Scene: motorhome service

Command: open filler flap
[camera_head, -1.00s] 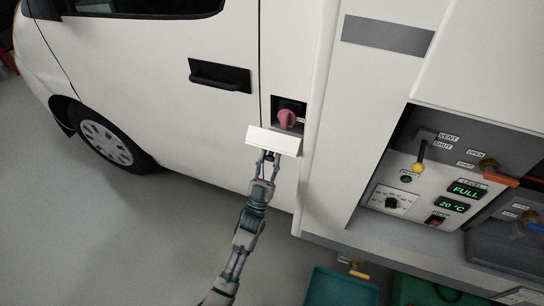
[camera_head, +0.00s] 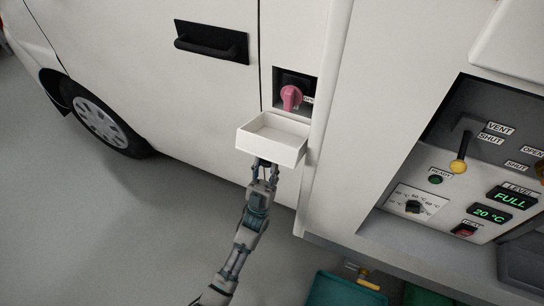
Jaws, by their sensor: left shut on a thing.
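The white filler flap (camera_head: 270,138) is swung down below its recess (camera_head: 295,88) in the side of the white motorhome. It juts outward and shows its hollow inner side with raised edges. A pink filler cap (camera_head: 291,97) shows in the dark recess above it. My left gripper (camera_head: 264,166) comes from below and is shut on the lower edge of the flap; its fingertips are partly hidden by the flap. My right gripper is not in view.
A black door handle (camera_head: 211,41) is at upper left. A service panel (camera_head: 465,185) with a yellow-knobbed lever (camera_head: 458,166) and displays is at right. A teal bin (camera_head: 345,290) stands below it. The grey floor (camera_head: 110,220) at left is clear.

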